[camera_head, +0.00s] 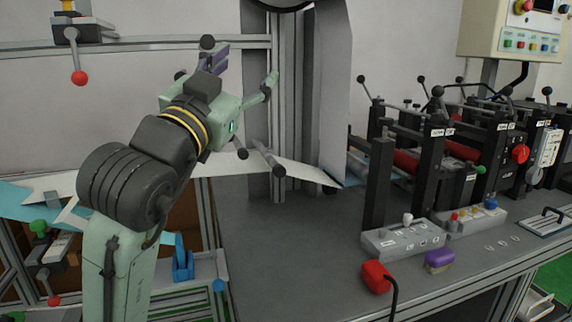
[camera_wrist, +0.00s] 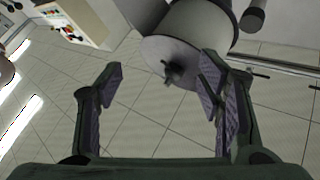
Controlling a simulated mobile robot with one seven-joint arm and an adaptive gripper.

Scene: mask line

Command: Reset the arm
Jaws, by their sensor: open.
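My gripper (camera_head: 246,67) is raised above the left part of the grey worktable (camera_head: 290,245) in the head view, at the end of my bent green and black arm. Its purple-padded fingers are spread apart. In the wrist view, my gripper (camera_wrist: 161,84) shows both fingers wide apart with nothing held between them. A large pale roll (camera_wrist: 180,50) with a dark hub shows behind the fingers, apart from them.
A metal post (camera_head: 264,120) stands close behind my gripper. Black roller stands with lever knobs (camera_head: 435,160) fill the right side. A red block (camera_head: 376,277) with a black cable and a purple block (camera_head: 439,261) lie in front. The table's middle is clear.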

